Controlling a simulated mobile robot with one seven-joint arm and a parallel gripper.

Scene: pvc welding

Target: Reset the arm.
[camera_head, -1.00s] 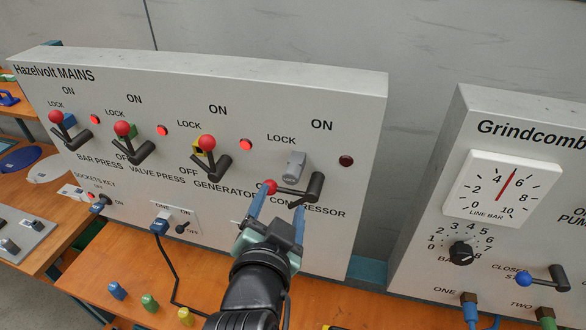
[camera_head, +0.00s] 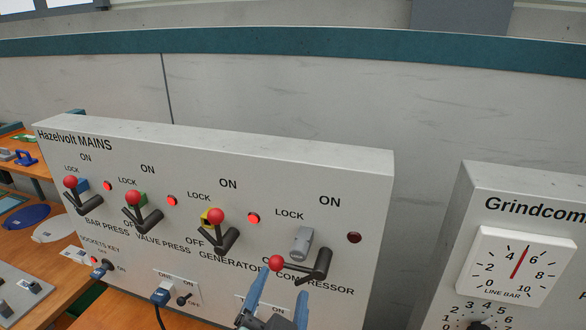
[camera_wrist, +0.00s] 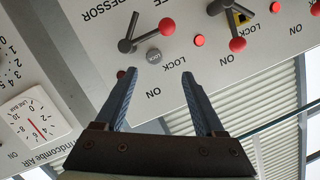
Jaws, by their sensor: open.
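My gripper (camera_head: 281,287) is open and empty, low in the head view, by the COMPRESSOR lever on the Hazelvolt MAINS panel (camera_head: 345,200). The lever's red knob (camera_head: 276,263) appears just above and between the fingertips; its arm points left towards OFF. In the wrist view my open gripper (camera_wrist: 160,73) has nothing between its fingers. The compressor knob (camera_wrist: 167,26) lies beyond the tips there; I cannot tell whether either finger touches it. A grey lock piece (camera_head: 302,242) sits at the compressor's LOCK mark. The compressor lamp (camera_head: 354,237) is dark.
The BAR PRESS (camera_head: 71,182), VALVE PRESS (camera_head: 134,198) and GENERATOR (camera_head: 216,216) levers have raised knobs beside lit red lamps. The Grindcomb panel (camera_head: 470,230) with its gauge (camera_head: 520,265) stands right. Clear wall shows above and between the panels.

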